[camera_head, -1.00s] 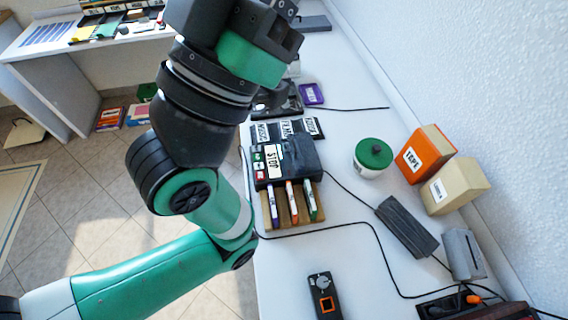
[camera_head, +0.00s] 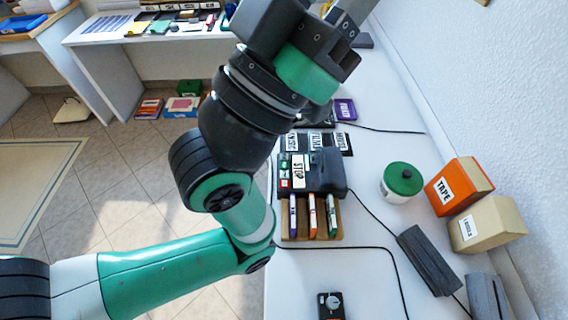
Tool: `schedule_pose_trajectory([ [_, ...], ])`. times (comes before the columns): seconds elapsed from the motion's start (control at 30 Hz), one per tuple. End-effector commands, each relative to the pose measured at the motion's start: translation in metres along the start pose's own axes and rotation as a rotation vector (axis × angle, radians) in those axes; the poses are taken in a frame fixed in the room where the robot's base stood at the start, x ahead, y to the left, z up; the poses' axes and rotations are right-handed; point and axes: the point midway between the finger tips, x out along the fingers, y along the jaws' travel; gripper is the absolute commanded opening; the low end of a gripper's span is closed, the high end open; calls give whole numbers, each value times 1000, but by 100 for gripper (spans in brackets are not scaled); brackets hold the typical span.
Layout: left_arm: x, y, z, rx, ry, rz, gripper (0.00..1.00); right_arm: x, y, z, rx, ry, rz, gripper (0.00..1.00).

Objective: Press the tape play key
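A dark tape-player-like device (camera_head: 328,170) sits on the white counter, with a white STOP label and small green, red and white keys (camera_head: 284,171) along its left side. I cannot tell which key is play. An orange box (camera_head: 463,184) labelled TAPE stands at the right by the wall. My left arm comes in from the left and bends up past the device. Its gripper (camera_head: 345,18) is at the top edge, beyond the device and partly cut off, so its opening is unclear. My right gripper is not in view.
Several markers lie in a wooden holder (camera_head: 312,232) in front of the device. A white jar with a green lid (camera_head: 402,182), a beige box (camera_head: 486,223), a dark grey block (camera_head: 429,261) and a black handset (camera_head: 331,305) stand nearby. Cables cross the counter.

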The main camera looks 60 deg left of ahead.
Motion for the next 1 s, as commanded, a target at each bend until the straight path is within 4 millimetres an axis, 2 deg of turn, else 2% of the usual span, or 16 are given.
schedule_pose_trajectory([
  [0.23, 0, 0, 0, 0, 0, 0, 38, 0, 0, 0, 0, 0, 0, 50],
  [0.4, 0, 0, 0, 0, 0, 0, 7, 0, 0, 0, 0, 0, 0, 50],
  [0.47, 0, 0, 0, 0, 0, 0, 0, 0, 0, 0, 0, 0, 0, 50],
  [1.0, 0, 0, 0, 0, 0, 0, 0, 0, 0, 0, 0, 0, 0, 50],
])
